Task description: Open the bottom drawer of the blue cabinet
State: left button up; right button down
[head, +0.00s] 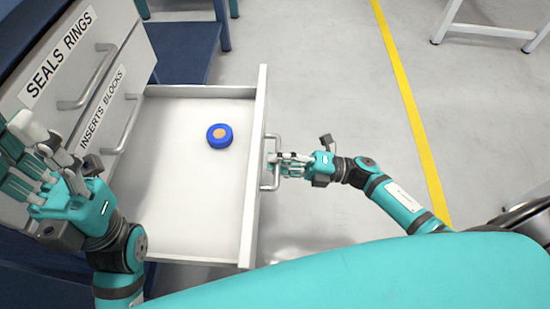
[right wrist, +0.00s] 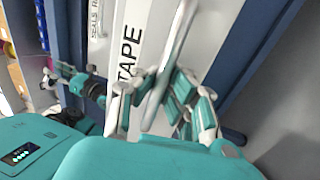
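The bottom drawer (head: 190,215) of the cabinet is pulled well out, with a pale, nearly empty interior. Its front carries a grey bar handle (head: 270,180). My right gripper (head: 282,158) is at the handle, with its fingers around the bar. In the right wrist view, the handle (right wrist: 170,55) runs between the fingers of my right gripper (right wrist: 158,85), in front of a TAPE label (right wrist: 130,45). My left gripper (head: 28,150) is open and empty, with spread fingers, in front of the cabinet's left part. It hides part of the drawer fronts.
A blue round item with an orange centre (head: 219,135) lies in the drawer. Above are the closed SEALS RINGS drawer (head: 100,30) and INSERTS BLOCKS drawer (head: 125,105). A white-legged stand (head: 485,30) is at the back right.

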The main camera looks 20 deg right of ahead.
jog(key=c, duration=1.3)
grip_release()
jog(key=shift+c, duration=0.2)
jog(key=v, duration=1.2)
jog(key=shift+f, duration=0.15)
